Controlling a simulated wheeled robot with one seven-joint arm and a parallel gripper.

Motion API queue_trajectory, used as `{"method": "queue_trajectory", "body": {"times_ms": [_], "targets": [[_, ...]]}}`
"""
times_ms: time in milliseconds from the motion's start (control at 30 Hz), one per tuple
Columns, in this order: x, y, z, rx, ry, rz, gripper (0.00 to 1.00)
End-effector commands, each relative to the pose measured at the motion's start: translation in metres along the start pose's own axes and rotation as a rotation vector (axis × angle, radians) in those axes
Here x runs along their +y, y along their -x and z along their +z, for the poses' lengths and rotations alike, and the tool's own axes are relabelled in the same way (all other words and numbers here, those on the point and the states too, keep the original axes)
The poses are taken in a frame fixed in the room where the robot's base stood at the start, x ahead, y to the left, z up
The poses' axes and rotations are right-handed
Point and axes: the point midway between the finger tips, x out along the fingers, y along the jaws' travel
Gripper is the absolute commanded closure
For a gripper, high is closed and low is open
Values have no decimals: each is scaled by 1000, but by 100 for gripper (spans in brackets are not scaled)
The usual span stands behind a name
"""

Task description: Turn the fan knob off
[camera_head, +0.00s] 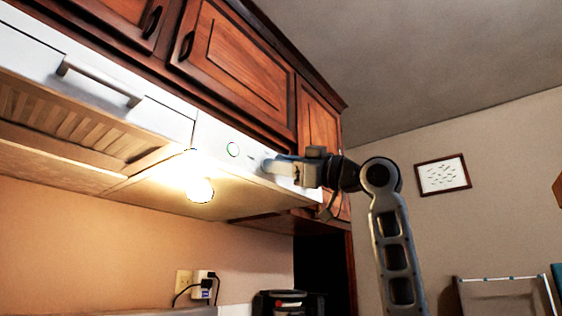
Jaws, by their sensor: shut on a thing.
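The white range hood (215,132) hangs under the wooden cabinets, with controls on its front panel. My gripper (273,166) reaches in from the right and is shut on a second, pale knob (267,164) at the right part of the panel. The fingers cover most of this knob, so its marking and turned position are hidden. I cannot read which knob is labelled as the fan.
A lit lamp (199,189) glows under the hood. The hood's left front has a metal handle (97,82). Wooden cabinet doors (240,58) are close above the panel. An outlet with plugs (200,283) and a dark appliance (288,303) are below. Open room lies to the right.

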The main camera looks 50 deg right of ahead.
Motion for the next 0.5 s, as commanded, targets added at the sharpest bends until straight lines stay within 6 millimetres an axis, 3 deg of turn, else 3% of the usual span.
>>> {"method": "queue_trajectory", "body": {"times_ms": [500], "targets": [[6,-1,-3,-2,451,-185,94]]}}
